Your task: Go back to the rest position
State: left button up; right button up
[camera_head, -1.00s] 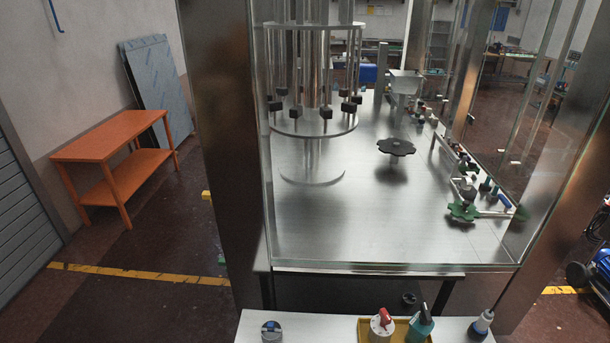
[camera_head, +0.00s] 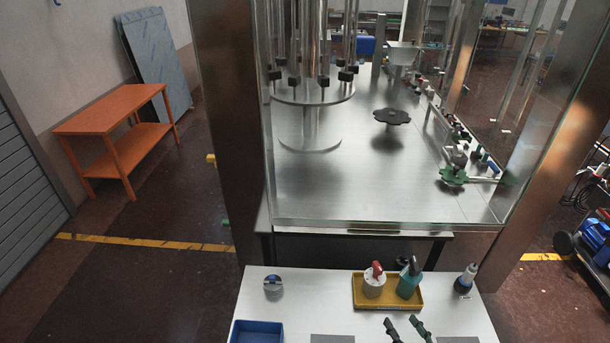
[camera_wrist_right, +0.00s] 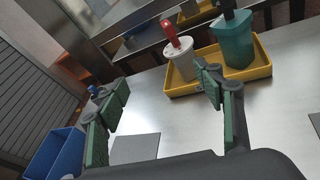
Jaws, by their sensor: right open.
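My right gripper (camera_head: 406,328) shows at the bottom edge of the head view, only its two green-padded fingers visible over the white table (camera_head: 318,290). In the right wrist view the same gripper (camera_wrist_right: 164,90) has its fingers spread wide apart, with nothing between them. It is in front of the yellow tray (camera_head: 388,304), apart from it. My left gripper is not in view.
The tray holds a white bottle with a red top (camera_head: 374,282) and a teal bottle (camera_head: 409,280). A round grey-blue item (camera_head: 272,286), a blue bin (camera_head: 256,332), grey plates (camera_head: 332,339) and a white-and-dark bottle (camera_head: 466,279) are on the table. A glazed filling machine (camera_head: 340,190) stands behind.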

jog(key=s+d+r+m+t+h, duration=0.25)
jog(key=d+r+m+h, duration=0.7)
jog(key=m, duration=0.55)
jog(key=s+d+f+m+g+h, duration=0.2)
jog(key=s+d+m+g+h, duration=0.15)
jog(key=d+m, duration=0.5)
jog(key=s+f+m+g+y, duration=0.2)
jog(key=s+f+m+g, duration=0.3)
jog(key=s+f+m, duration=0.25)
jog(key=s+a+f+m+g+y, duration=0.55)
jog(key=s+a+f, duration=0.5)
jog(key=a, duration=0.25)
notch_tip(320, 180, down, 33)
jog(key=s+a+n+g+b, duration=0.1)
jog(key=s+b, duration=0.1)
jog(key=b, duration=0.1)
pick_arm(q)
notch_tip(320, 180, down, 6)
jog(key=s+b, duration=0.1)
jog(key=b, duration=0.2)
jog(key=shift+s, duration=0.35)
pick_arm(e)
jog(key=s+f+g+y, duration=0.1)
jog(key=s+f, duration=1.7)
jog(key=f, duration=0.1)
jog(key=shift+s+f+n, duration=0.2)
jog(key=shift+f+n, duration=0.15)
jog(key=shift+n, duration=0.1)
